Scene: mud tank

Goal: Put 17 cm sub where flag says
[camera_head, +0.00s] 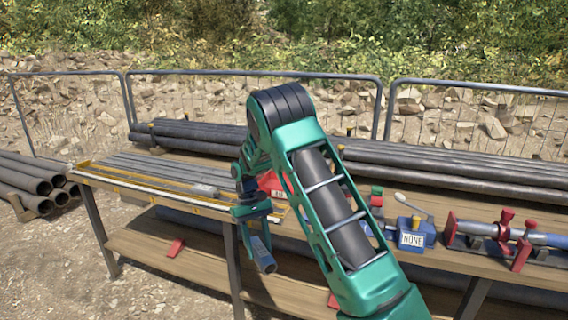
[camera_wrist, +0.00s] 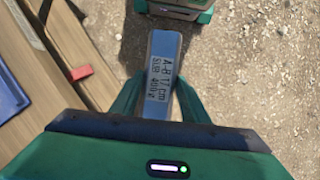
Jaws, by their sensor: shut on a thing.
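My gripper (camera_head: 256,222) is shut on a grey-blue sub (camera_head: 263,254). The sub hangs tilted in front of the bench's front edge, clear of the bench top. In the wrist view my gripper (camera_wrist: 157,100) has a finger on each side of the sub (camera_wrist: 163,48), whose handwritten label seems to read "A-B 17 cm SUB 400 g". A blue box (camera_head: 417,229) with a "NONE" plate (camera_head: 411,240) stands on the bench, right of my arm. A red piece with a white label (camera_head: 277,193) is partly hidden behind my arm. I cannot make out its label.
The wooden bench (camera_head: 137,195) carries long pipes and a yellow-edged measuring strip at left. A small grey block (camera_head: 205,190) lies there. Red clamps (camera_head: 503,229) hold a pipe at right. A red wedge (camera_head: 176,247) lies on the lower shelf. Open ground lies in front.

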